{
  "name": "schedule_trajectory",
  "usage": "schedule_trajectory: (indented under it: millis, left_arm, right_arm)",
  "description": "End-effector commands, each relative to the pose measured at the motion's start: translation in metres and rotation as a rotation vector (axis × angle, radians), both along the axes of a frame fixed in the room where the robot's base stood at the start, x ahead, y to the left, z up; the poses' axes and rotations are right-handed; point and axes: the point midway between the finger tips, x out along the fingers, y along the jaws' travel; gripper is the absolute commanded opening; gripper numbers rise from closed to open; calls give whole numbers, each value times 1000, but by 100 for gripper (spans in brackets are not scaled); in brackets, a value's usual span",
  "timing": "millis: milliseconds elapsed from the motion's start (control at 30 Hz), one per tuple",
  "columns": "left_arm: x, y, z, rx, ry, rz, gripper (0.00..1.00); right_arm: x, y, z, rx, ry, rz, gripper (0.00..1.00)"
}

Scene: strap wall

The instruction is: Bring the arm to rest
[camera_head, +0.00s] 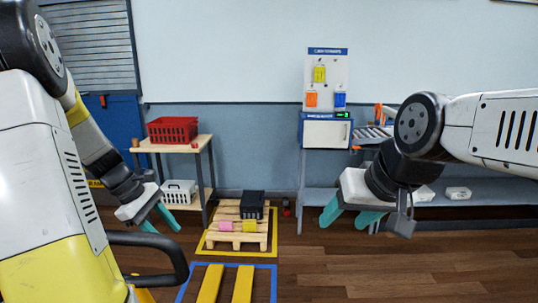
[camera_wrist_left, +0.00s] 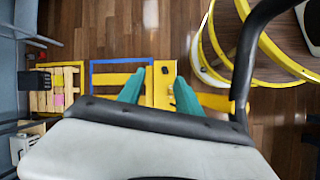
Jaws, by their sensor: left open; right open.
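My left gripper (camera_head: 158,222) hangs at the left in the head view, with its teal fingers apart and nothing between them. In the left wrist view its two teal fingers (camera_wrist_left: 160,92) stand apart over yellow bars on the floor. My right gripper (camera_head: 350,216) is at the right in the head view, in front of the grey bench. Its teal fingers are apart, and no object shows between them. Both arms are raised in front of me, the left one pointing down and the right one reaching in from the right edge.
A wooden pallet (camera_head: 222,236) holds a black crate (camera_head: 252,204) with pink and yellow items in front. A red basket (camera_head: 173,130) stands on a shelf (camera_head: 200,143), with a white basket (camera_head: 179,192) below. A white cabinet (camera_head: 326,134) is at the wall. Wood floor is free at right.

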Motion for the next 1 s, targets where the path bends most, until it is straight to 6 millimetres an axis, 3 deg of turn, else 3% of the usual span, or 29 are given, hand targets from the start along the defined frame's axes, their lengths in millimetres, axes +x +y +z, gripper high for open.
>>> schedule_trajectory:
  millis: [33,100,400,533,700,1000]
  left_arm:
    - [-7,-17,22,52,-66,-95,41]
    - [-18,-36,46,123,-152,-226,41]
    - [-86,-102,118,422,-530,-767,41]
    - [-113,-117,132,532,-671,-949,41]
    - [-133,-126,140,621,-782,-1087,41]
    - [-137,-127,141,643,-806,-1119,41]
  right_arm:
    - [0,0,0,0,0,0,57]
    - [0,0,0,0,0,0,57]
    - [0,0,0,0,0,0,57]
    - [0,0,0,0,0,0,57]
    - [0,0,0,0,0,0,57]
    - [0,0,0,0,0,0,57]
